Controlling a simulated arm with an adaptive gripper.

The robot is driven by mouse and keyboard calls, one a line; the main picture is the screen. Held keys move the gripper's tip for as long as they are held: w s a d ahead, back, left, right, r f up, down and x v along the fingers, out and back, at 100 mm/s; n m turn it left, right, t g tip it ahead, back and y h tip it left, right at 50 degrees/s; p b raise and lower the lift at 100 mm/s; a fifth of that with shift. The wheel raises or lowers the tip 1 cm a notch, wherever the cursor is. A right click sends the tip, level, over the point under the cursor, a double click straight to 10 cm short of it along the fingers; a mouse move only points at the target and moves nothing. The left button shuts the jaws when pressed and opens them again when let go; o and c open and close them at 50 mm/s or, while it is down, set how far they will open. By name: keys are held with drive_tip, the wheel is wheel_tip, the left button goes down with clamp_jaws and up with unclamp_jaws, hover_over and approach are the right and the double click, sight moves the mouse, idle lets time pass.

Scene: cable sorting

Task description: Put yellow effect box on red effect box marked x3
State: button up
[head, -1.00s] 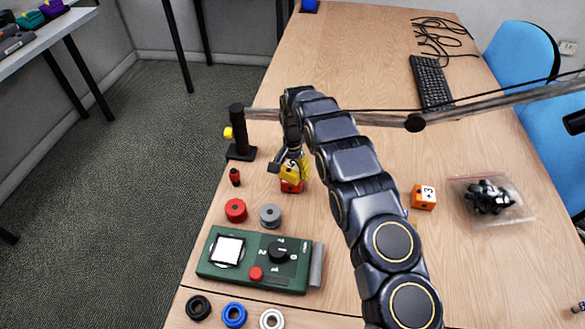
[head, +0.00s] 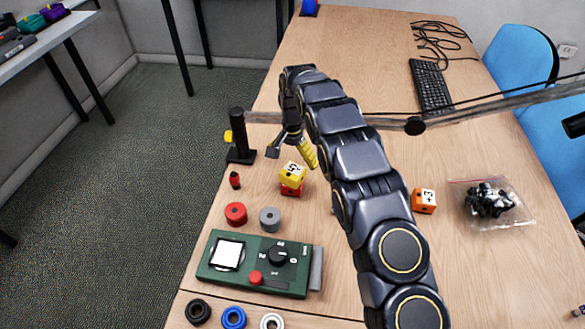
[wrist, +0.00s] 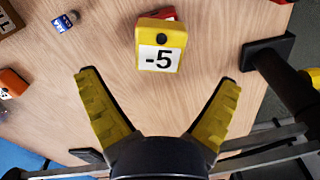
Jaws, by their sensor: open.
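The yellow effect box (head: 292,173), marked -5, sits on top of a red effect box (head: 290,189) on the table. In the wrist view the yellow box (wrist: 158,45) shows its -5 label, and a bit of the red box (wrist: 166,13) shows behind it. The red box's marking is hidden. My gripper (head: 291,154) is open and empty, above and behind the boxes in the head view. In the wrist view its two yellow fingers (wrist: 158,72) are spread wide, with the box beyond the tips and apart from them.
A black stand (head: 238,140) is left of my gripper, with a horizontal bar running right from it. A green device (head: 262,263), red spool (head: 236,213) and grey spool (head: 269,219) are nearer. An orange box (head: 424,201) and a bag of black parts (head: 489,200) lie right.

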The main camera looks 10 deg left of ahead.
sight(292, 170)
wheel_tip(292, 170, up, 6)
drive_tip(key=shift+r, duration=0.15)
drive_tip(key=s+d+r+n, duration=0.2)
drive_tip(key=s+d+r, duration=1.25)
drive_tip(key=s, duration=0.25)
drive_tip(key=s+d+n, duration=0.1)
drive_tip(key=s+d, duration=0.1)
drive_tip(key=s, duration=1)
drive_tip(key=s+d+f+n+g, duration=0.1)
drive_tip(key=s+d, duration=0.2)
drive_tip(key=s, duration=0.9)
drive_tip(key=shift+n+g, duration=0.3)
